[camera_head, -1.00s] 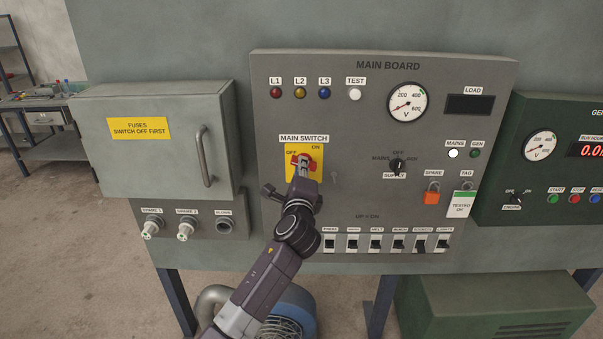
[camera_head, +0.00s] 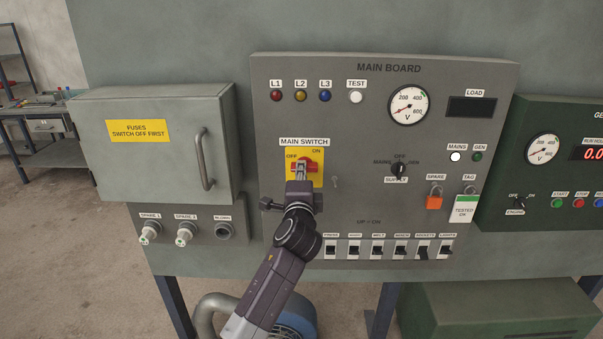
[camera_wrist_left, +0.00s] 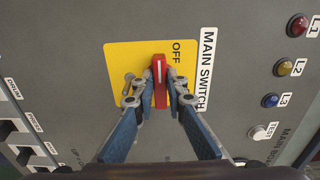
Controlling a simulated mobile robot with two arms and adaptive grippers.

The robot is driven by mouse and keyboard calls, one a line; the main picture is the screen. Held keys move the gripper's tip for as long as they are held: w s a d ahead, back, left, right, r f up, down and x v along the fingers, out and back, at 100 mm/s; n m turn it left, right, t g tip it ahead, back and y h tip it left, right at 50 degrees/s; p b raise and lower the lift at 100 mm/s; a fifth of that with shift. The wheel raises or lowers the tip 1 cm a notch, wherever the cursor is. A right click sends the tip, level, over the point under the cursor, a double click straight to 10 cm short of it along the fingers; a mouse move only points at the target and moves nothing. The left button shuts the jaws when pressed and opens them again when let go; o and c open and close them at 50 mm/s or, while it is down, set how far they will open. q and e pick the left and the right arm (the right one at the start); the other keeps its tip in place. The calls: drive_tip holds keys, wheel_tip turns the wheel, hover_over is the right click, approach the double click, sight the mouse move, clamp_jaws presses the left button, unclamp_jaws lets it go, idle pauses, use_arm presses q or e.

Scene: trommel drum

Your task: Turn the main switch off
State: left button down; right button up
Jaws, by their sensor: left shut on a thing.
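The main switch is a red rotary handle (camera_head: 309,165) on a yellow plate (camera_head: 318,179), under the MAIN SWITCH label on the grey main board. OFF is printed at the plate's upper left and ON at its upper right. My left gripper (camera_head: 300,168) reaches up from below, its fingers closed on the handle. In the left wrist view, the red handle (camera_wrist_left: 159,82) stands between the two fingertips (camera_wrist_left: 160,99), with its white-marked end by OFF. It lies roughly level across the board. ON is hidden in the wrist view. My right gripper is not in view.
A grey fuse box (camera_head: 150,185) with a bar handle is at the left. The supply knob (camera_head: 398,169), an orange padlock (camera_head: 434,201) and a tag (camera_head: 465,208) are right of the switch. A row of breakers (camera_head: 376,248) lies below. A green generator panel (camera_head: 550,205) is at the right.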

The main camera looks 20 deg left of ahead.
use_arm(q)
drive_tip(key=c, duration=1.9)
unclamp_jaws()
drive_tip(key=shift+c, duration=0.2)
